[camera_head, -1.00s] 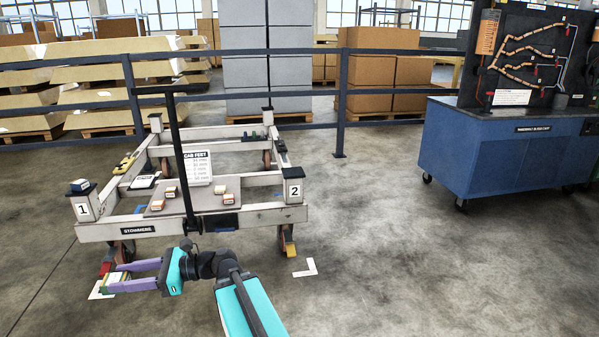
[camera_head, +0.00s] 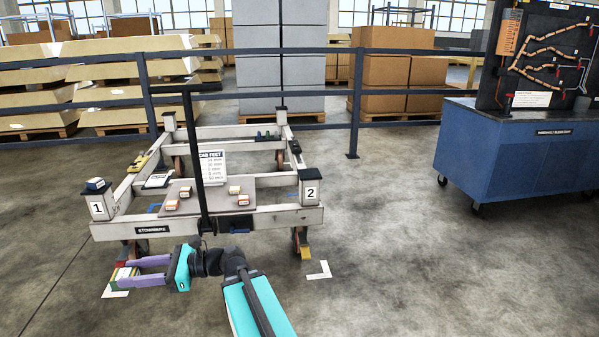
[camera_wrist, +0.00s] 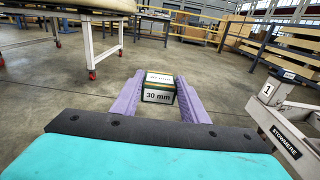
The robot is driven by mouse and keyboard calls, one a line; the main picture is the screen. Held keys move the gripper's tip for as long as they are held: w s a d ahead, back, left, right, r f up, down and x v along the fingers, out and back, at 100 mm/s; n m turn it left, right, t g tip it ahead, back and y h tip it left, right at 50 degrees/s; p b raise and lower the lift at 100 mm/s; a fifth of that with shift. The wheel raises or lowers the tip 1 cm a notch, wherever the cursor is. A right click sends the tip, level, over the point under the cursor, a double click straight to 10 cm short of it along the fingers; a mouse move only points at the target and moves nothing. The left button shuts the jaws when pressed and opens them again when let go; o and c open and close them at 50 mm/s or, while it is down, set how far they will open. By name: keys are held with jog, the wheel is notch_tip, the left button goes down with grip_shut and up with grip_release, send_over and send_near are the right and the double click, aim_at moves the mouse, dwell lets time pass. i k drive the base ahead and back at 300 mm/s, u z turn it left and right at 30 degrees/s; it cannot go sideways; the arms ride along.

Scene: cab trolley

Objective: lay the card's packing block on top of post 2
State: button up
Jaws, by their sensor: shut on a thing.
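My gripper (camera_head: 127,275) is shut on a block marked 30 mm (camera_wrist: 158,96), between its two purple fingers, low in front of the trolley's left end. Its label is white with dark edges; in the head view it is small and partly hidden by the fingers. Post 2 (camera_head: 311,193) stands at the trolley's near right corner, with a dark cap (camera_head: 312,174) and no block visible on it. The card headed CAB FEET (camera_head: 211,167) stands on the trolley; it lists mm values, too small to read surely.
Post 1 (camera_head: 99,209) at the near left corner carries a small block (camera_head: 95,184). Several blocks lie on the trolley's grey board (camera_head: 210,204). A dark upright pole (camera_head: 196,150) stands at the trolley's near side. A blue cart (camera_head: 500,150) stands right; floor between is clear.

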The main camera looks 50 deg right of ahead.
aim_at(309, 173)
jog(key=i, duration=0.85)
jog(key=z, duration=0.05)
